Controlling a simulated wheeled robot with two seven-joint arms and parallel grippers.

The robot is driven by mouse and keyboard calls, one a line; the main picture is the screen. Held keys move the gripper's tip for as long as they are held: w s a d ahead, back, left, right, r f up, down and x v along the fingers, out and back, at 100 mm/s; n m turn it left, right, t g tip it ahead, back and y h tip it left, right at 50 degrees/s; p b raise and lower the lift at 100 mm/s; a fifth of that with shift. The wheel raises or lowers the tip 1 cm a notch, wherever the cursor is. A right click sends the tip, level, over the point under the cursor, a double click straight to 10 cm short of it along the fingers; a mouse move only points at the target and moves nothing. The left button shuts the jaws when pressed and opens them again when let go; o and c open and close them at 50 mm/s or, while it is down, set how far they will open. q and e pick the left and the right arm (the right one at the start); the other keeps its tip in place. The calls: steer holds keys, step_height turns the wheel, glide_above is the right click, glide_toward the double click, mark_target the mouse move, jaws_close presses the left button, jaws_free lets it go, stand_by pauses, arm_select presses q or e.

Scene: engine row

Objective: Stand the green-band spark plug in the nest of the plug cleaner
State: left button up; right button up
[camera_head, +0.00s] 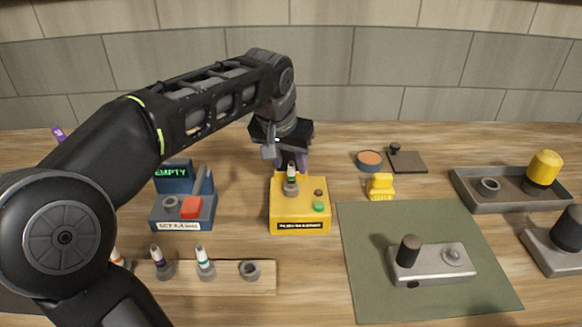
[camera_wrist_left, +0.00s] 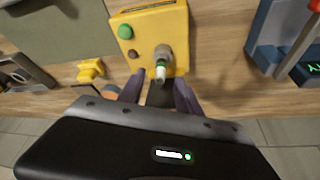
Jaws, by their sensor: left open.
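The yellow plug cleaner (camera_head: 284,212) stands mid-table, with a green button and a dark button on its top. The green-band spark plug (camera_head: 292,175) stands upright in the cleaner's grey nest (camera_head: 291,188). In the left wrist view the plug (camera_wrist_left: 160,68) shows its green band and pale tip, and the cleaner (camera_wrist_left: 150,22) is beyond it. My left gripper (camera_head: 291,161) is just behind the plug's upper end. Its purple fingers (camera_wrist_left: 159,92) are open, with the plug tip near the gap between them and nothing gripped. My right gripper is not in view.
A wooden rack (camera_head: 220,284) in front holds plugs with other bands and an empty socket (camera_head: 250,270). A blue tester (camera_head: 183,208) reading EMPTY stands left of the cleaner. A green mat (camera_head: 380,230) with a metal part lies right. A grey tray (camera_head: 490,207) is farther right.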

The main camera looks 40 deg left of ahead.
arm_select(q)
steer(key=shift+v, duration=2.35)
